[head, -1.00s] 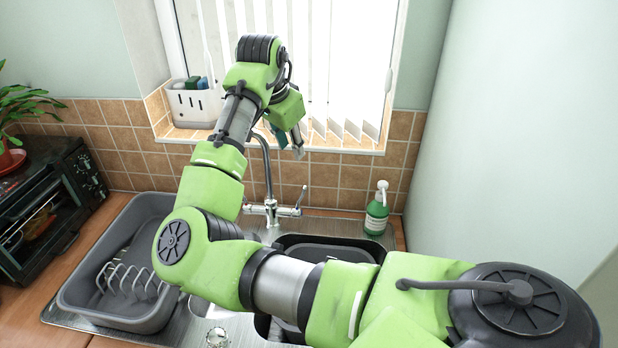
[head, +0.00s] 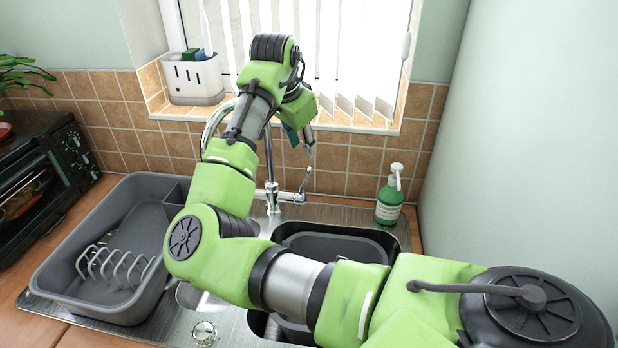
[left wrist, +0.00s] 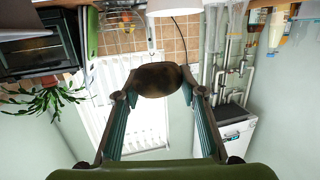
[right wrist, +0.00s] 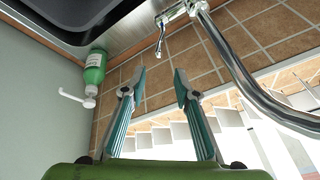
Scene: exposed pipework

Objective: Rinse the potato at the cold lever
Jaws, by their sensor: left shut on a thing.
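The brown potato (left wrist: 160,79) is between the fingertips of my left gripper (left wrist: 150,88), which is shut on it in the left wrist view. My left gripper does not show in the head view. My right gripper (head: 301,141) is open and empty behind the sink, above the tap's right-hand lever (head: 305,183). In the right wrist view the right gripper (right wrist: 160,82) points toward the lever (right wrist: 160,36), with a gap between them. The chrome tap (head: 272,190) has its spout partly behind my right arm. I see no water running.
The sink basin (head: 345,236) lies below, partly behind my right arm. A green soap bottle (head: 390,201) stands right of it. A grey dish rack (head: 60,270) stands left. A white caddy (head: 193,80) sits on the sill.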

